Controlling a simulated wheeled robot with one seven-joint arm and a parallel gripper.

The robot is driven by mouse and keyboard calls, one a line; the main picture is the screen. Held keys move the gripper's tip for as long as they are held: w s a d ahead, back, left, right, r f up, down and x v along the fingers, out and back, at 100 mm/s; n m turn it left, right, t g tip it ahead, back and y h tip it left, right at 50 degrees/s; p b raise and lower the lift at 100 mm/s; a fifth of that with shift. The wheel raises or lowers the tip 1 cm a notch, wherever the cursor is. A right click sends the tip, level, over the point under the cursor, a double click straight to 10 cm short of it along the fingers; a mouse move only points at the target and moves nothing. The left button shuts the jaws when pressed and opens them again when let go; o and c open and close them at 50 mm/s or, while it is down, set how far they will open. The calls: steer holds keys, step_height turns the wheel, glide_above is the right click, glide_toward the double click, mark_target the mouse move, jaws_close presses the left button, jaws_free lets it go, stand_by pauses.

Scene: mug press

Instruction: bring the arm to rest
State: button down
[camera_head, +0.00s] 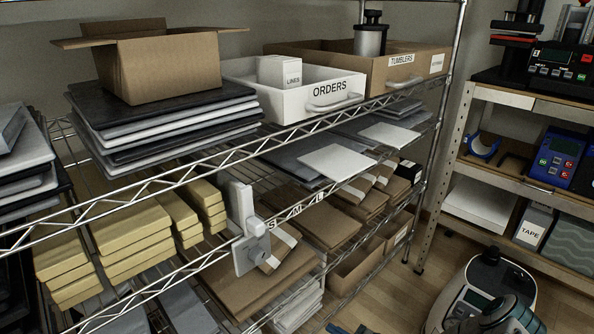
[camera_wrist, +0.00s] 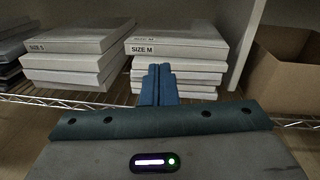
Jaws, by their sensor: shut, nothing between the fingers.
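My gripper (camera_wrist: 158,88) shows in the wrist view, with its two blue fingers together and nothing between them. It points toward a shelf with stacks of flat white boxes. The stack labelled SIZE M (camera_wrist: 170,50) is straight beyond the fingertips, and the fingers cover part of its lower boxes. Whether the fingers touch it, I cannot tell. The stack labelled SIZE S (camera_wrist: 78,50) is to the left.
In the wrist view a cardboard box (camera_wrist: 285,65) stands at the right, past a pale upright panel (camera_wrist: 244,45). In the head view a wire rack holds the ORDERS bin (camera_head: 290,92) and an open carton (camera_head: 170,65). A second shelf unit (camera_head: 455,150) stands right; wooden floor (camera_head: 385,295) shows between.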

steer(key=s+a+r+n+g+h+p, duration=0.1)
steer(key=s+r+n+g+p, duration=0.3)
steer(key=r, duration=0.7)
steer(key=s+a+r+n+g+h+p, duration=0.1)
steer(key=s+r+n+g+p, duration=0.15)
steer(key=r+n+g, duration=0.55)
steer(key=s+r+n+g+h+p, duration=0.15)
steer(key=r+n+p, duration=0.3)
steer(key=r, duration=0.85)
steer(key=s+d+r+n+t+h+p, duration=0.1)
steer(key=s+r+n+h+p, duration=0.1)
steer(key=r, duration=0.8)
steer(key=s+d+r+n+t+h+p, duration=0.2)
steer(key=s+r+p, duration=0.4)
steer(key=r, duration=0.5)
steer(key=s+d+r+n+t+h+p, duration=0.2)
steer(key=s+r+n+h+p, duration=0.2)
steer(key=r, duration=0.7)
steer(key=shift+s+r+h+p, duration=0.2)
steer(key=shift+s+h+p, duration=0.35)
steer(key=shift+s+h, duration=0.6)
steer(key=shift+a, duration=0.1)
